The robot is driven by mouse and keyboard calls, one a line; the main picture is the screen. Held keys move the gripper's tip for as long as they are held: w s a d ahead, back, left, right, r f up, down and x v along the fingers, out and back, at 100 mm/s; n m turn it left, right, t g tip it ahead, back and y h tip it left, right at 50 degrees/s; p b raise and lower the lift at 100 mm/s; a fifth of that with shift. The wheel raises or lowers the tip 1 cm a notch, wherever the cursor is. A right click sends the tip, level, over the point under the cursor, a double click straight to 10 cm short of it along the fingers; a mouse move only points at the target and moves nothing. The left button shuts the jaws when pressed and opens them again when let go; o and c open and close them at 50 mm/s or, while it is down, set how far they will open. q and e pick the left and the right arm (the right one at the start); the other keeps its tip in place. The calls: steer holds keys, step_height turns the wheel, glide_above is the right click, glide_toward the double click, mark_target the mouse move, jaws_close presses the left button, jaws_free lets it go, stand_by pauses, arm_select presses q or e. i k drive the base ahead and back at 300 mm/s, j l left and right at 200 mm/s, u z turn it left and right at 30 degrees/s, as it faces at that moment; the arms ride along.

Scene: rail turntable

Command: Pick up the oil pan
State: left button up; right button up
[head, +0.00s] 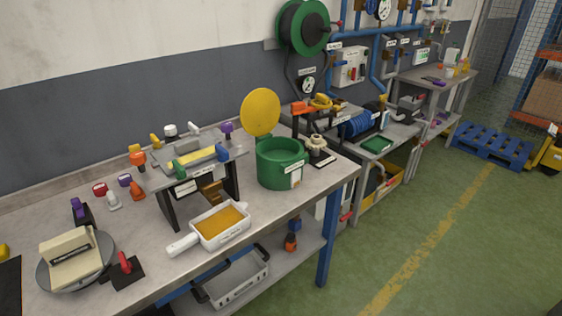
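The oil pan (217,230) is a white rectangular pan with amber oil-coloured contents and a white handle pointing to the lower left. It stands near the front edge of the grey workbench, and a small label is on its front side. Neither of my grippers shows in the head view.
A green bucket (272,166) with a raised yellow lid (261,112) stands right of the pan. A raised stand (166,208) is behind it. A round plate with a beige block (68,258) and a red-handled piece (126,264) are to the left. A grey crate (239,282) sits below.

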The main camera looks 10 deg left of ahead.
mark_target(213, 229)
steer(key=i+l+u, duration=0.1)
steer(key=u, duration=1)
steer(key=i+l+u, duration=0.1)
steer(key=l+u, duration=0.8)
steer(key=k+l+u, duration=0.1)
steer(key=l+u, duration=0.25)
steer(key=l, duration=0.7)
